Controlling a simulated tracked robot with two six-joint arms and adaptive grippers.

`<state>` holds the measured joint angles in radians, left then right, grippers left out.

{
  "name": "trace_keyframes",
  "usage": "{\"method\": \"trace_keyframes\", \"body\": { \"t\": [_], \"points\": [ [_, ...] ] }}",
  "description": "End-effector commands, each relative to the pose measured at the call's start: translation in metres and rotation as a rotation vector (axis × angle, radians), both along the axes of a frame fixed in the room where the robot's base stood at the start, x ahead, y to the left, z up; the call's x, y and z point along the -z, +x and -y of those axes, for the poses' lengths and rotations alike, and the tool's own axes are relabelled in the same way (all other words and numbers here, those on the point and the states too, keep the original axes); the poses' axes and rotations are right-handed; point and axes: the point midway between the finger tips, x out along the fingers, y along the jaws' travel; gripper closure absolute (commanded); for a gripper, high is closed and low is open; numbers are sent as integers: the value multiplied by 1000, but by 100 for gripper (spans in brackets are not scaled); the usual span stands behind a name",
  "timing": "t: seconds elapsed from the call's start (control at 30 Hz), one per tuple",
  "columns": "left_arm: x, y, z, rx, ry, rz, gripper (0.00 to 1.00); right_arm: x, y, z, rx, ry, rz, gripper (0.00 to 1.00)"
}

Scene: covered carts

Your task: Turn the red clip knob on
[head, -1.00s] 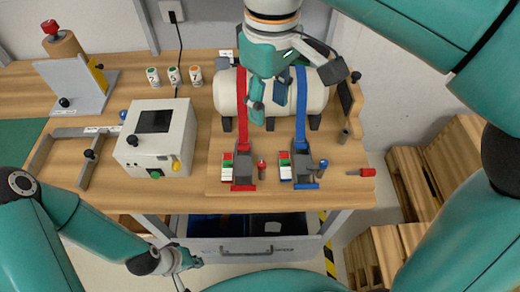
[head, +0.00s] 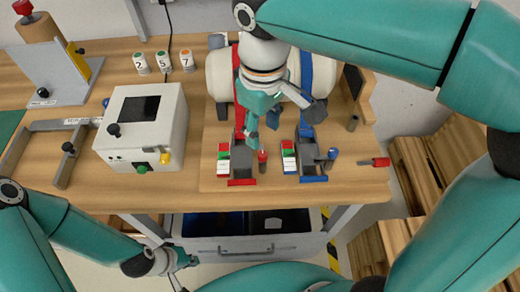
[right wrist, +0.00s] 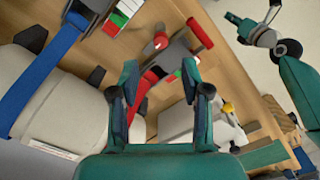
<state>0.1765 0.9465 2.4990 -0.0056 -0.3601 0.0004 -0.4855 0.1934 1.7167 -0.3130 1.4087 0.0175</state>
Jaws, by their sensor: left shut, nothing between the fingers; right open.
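The red clip (head: 243,160) is a dark grey bracket with a red end bar, on the board in front of the white tank. A red strap (head: 240,95) runs from it over the tank. Its red knob (head: 262,157) stands upright at the clip's right side. My right gripper (head: 262,128) is open, pointing down just behind and above the red knob, apart from it. In the right wrist view, the knob (right wrist: 160,40) shows beyond the gap between the open fingers (right wrist: 160,75). My left gripper (head: 188,261) is shut and empty, low in front of the table.
A blue clip (head: 308,160) with its blue knob (head: 332,155) stands right of the red clip. A red-handled tool (head: 375,162) lies further right. A white box (head: 145,125) with knobs stands left. The white tank (head: 220,75) is behind. A drawer (head: 245,248) is below.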

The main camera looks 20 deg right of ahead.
Motion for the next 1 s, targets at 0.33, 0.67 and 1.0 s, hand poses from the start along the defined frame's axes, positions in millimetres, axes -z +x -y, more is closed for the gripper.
{"method": "trace_keyframes", "body": {
  "t": [0.33,0.67,1.0],
  "points": [
    [6,0,0,0,0,0,100,61,-1,1,2,-1,-3,53],
    [7,0,0,0,0,0,100,72,0,1,2,1,0,53],
    [7,0,0,0,0,0,100,72,0,0,2,1,-1,86]
  ]
}}
